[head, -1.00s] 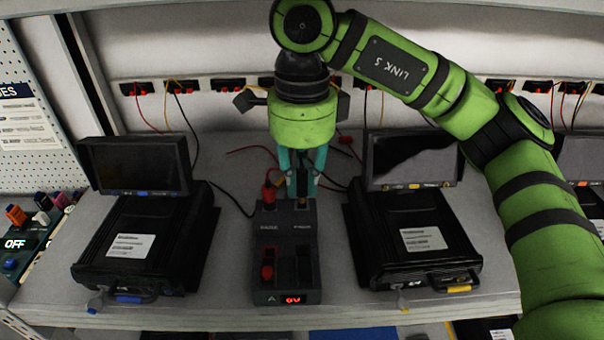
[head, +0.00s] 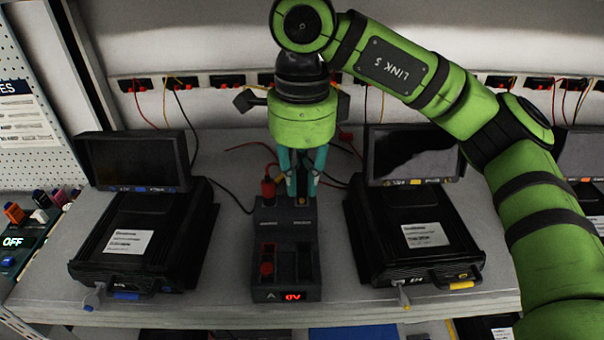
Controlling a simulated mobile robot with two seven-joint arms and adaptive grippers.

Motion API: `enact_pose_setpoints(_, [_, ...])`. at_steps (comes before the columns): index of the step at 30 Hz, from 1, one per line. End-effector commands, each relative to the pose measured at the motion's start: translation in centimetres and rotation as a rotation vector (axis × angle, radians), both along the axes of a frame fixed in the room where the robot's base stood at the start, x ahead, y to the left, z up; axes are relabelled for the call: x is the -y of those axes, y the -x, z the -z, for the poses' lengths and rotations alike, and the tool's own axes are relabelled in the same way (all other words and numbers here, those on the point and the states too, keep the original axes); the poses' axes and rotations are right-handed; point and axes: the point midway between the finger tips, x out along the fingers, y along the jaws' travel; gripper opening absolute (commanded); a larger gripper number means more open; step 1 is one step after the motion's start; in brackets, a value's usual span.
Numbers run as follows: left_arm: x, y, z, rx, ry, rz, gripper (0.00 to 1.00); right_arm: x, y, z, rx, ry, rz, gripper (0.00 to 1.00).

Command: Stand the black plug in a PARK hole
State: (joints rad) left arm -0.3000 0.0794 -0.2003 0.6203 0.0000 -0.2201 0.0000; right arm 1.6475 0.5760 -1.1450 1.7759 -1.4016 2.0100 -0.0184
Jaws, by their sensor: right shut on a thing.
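A dark block with a red "0V" display (head: 293,296) stands mid-shelf between two black units; lettering on its upper part is too small to read. My right gripper (head: 303,192) hangs upright over the block's rear right part, its teal fingers shut on the dark, narrow black plug (head: 302,184). The plug's lower end is at the block's top; I cannot tell how far it is in a hole. A red plug (head: 268,188) stands at the block's rear left, and another red piece (head: 266,268) sits in the front left slot. My left gripper is out of view.
Black units with screens stand left (head: 136,242) and right (head: 418,236) of the block. Loose red and black leads lie behind it. Wall sockets (head: 228,82) line the back. Narrow strips of bare shelf flank the block.

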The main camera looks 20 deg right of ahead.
Motion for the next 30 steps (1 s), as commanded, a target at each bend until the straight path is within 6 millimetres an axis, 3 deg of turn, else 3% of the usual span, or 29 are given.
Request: enact_pose_setpoints(30, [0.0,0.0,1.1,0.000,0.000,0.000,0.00,0.0,0.0,1.1,0.000,-0.001,0.000,0.00])
